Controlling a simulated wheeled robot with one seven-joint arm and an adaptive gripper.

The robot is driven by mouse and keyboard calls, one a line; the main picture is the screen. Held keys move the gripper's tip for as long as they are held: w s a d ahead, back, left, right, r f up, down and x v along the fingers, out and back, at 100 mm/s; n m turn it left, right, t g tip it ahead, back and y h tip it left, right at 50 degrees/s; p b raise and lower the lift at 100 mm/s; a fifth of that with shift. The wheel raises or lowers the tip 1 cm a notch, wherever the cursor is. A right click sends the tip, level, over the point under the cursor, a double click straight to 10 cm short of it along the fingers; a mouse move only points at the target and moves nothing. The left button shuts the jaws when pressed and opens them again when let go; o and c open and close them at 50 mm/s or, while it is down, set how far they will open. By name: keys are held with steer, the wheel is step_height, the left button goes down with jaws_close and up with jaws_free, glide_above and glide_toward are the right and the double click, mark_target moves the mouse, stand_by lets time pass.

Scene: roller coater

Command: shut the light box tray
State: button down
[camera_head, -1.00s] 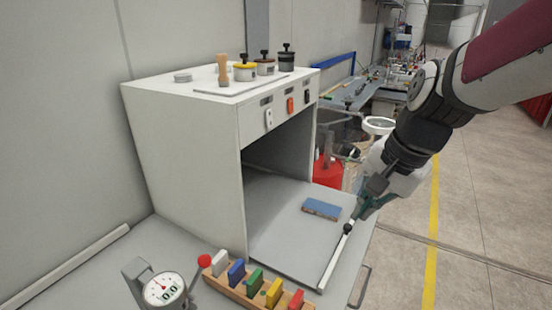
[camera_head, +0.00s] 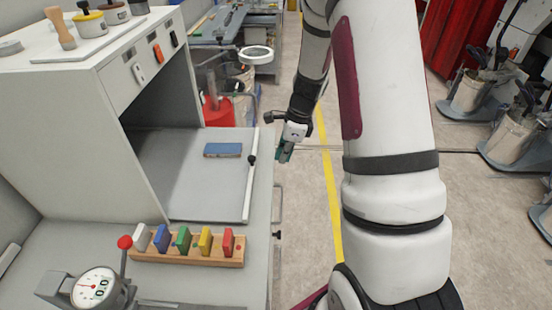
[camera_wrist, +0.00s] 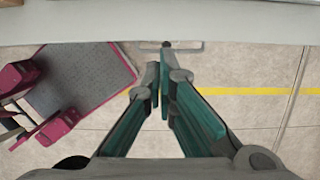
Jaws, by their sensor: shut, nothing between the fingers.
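The light box (camera_head: 110,100) is a pale cabinet with an open front at the left of the head view. Its grey tray (camera_head: 205,185) is out, with a white front rail (camera_head: 249,190) and a small black knob (camera_head: 252,158) on that rail. A blue block (camera_head: 223,150) lies flat on the tray. My gripper (camera_head: 285,153) is just right of the rail, beyond the bench edge, apart from the knob as far as I can tell. In the wrist view the teal fingers (camera_wrist: 161,82) are together and empty, pointing at a pale edge.
A wooden rack with coloured blocks (camera_head: 188,250) and a dial gauge (camera_head: 95,285) stand in front of the tray. Jars (camera_head: 90,24) stand on the box. A bench handle (camera_head: 279,205) sticks out below the rail.

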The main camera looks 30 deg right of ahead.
mark_target(195, 177)
steer(key=w+a+f, duration=0.1)
steer(key=f, duration=0.1)
steer(key=a+f+p, duration=0.1)
steer(key=f, duration=0.2)
steer(key=w+a+f+p, duration=0.1)
steer(key=a+f, duration=0.1)
steer(key=f, duration=0.1)
steer(key=shift+w+a, duration=0.1)
steer(key=shift+w, duration=0.2)
steer(key=shift+w+a, duration=0.35)
steer(key=shift+a, duration=0.1)
steer(key=shift+w+a, duration=0.4)
steer(key=shift+a, duration=0.05)
steer(key=w+a+b, duration=0.2)
steer(key=w+a, duration=0.1)
steer(key=a, duration=0.2)
steer(key=w+a+b, duration=0.3)
steer(key=w+a, duration=0.1)
steer(key=a, duration=0.1)
steer(key=w+a+b, duration=0.2)
steer(key=w+a, duration=0.1)
steer(key=a, duration=0.2)
steer(key=shift+w+a+f, duration=0.1)
steer(key=shift+w+a, duration=0.15)
steer(key=shift+a, duration=0.1)
steer(key=shift+w+a+b, duration=0.4)
steer(key=shift+a, duration=0.3)
